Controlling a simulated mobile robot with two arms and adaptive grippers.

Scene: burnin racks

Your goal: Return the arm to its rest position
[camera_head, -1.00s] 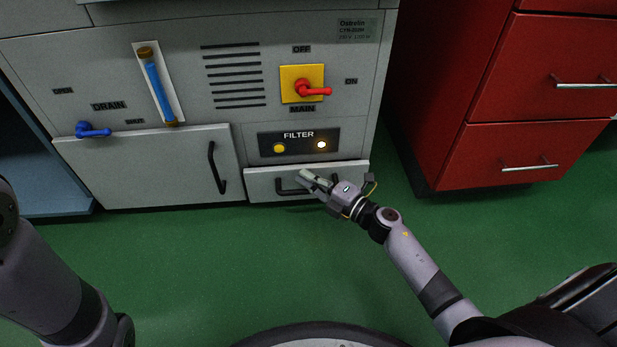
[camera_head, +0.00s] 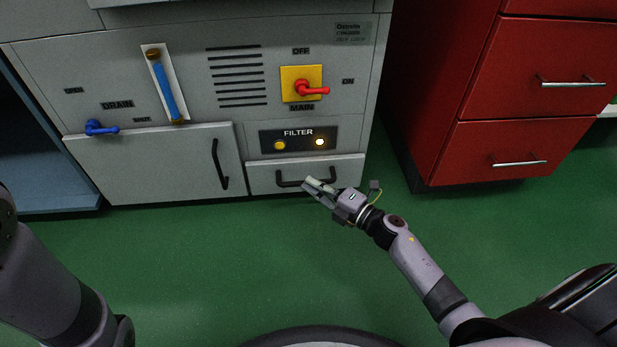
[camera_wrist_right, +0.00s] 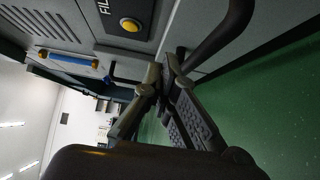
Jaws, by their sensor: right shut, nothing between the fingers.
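My right gripper (camera_head: 316,190) is shut and empty in the head view, just in front of the small filter drawer (camera_head: 262,181) low on the grey cabinet. Its fingertips overlap the right part of the drawer's dark handle (camera_head: 289,183); whether they touch it I cannot tell. In the right wrist view the gripper's fingers (camera_wrist_right: 160,82) meet at the tips, and a dark handle (camera_wrist_right: 222,38) lies right beside them. My right arm reaches in from the lower right. In the head view only part of my left arm shows at the lower left; its gripper is out of view.
The grey cabinet carries a red switch (camera_head: 310,90), a filter panel (camera_head: 299,140) with a lit white lamp, a blue drain lever (camera_head: 101,128) and a closed door (camera_head: 160,165). A red drawer unit (camera_head: 520,70) stands at the right. Green floor (camera_head: 220,270) is clear in front.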

